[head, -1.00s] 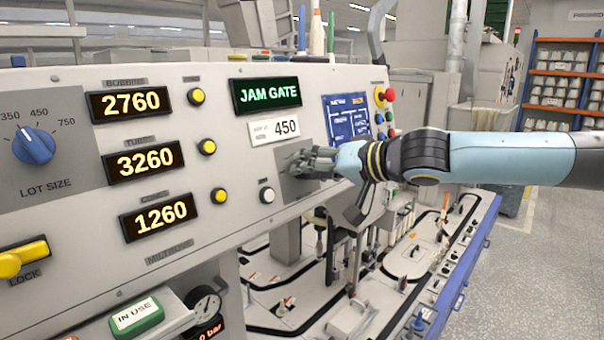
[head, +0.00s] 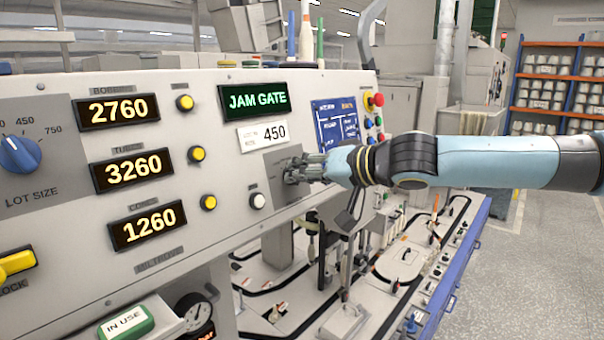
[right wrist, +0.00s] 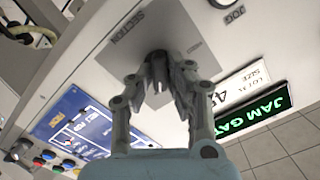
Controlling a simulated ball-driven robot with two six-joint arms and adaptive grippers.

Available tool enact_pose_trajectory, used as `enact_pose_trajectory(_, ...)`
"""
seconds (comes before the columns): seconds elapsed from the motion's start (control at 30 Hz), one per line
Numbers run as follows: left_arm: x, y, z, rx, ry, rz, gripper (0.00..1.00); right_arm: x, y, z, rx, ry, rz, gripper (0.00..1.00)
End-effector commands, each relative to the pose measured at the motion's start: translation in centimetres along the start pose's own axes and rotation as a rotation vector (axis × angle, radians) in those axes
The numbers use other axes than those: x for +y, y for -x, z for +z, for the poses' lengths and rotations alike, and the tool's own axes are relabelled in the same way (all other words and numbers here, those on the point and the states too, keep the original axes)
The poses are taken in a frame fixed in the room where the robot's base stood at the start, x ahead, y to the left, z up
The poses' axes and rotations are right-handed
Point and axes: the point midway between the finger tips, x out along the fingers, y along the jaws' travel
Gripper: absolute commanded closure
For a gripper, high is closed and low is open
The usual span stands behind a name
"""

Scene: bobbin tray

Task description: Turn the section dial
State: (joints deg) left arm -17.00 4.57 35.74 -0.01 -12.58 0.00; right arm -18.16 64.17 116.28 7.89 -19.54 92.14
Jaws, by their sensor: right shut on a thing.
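The section dial (right wrist: 158,57) is a small dark knob on a grey square plate (right wrist: 180,22) marked "SECTION" in the right wrist view. My right gripper (right wrist: 161,72) is shut on the dial, its fingers on either side and hiding most of it. Which way the dial points cannot be seen. My left gripper is not in view.
A green "JAM GATE" display (head: 253,99) and a white "450" card (head: 264,136) sit above the plate. A white button (head: 257,201) is to its left. A red button (head: 376,100) and a blue diagram (head: 335,122) are to the right. The lot size dial (head: 19,155) is far left.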

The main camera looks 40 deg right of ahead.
Motion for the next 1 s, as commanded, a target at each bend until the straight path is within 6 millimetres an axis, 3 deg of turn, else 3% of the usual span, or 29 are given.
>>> enact_pose_trajectory(1.0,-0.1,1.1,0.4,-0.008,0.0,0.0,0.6,-0.2,0.0,0.2,-0.001,0.884,0.071,1.0)
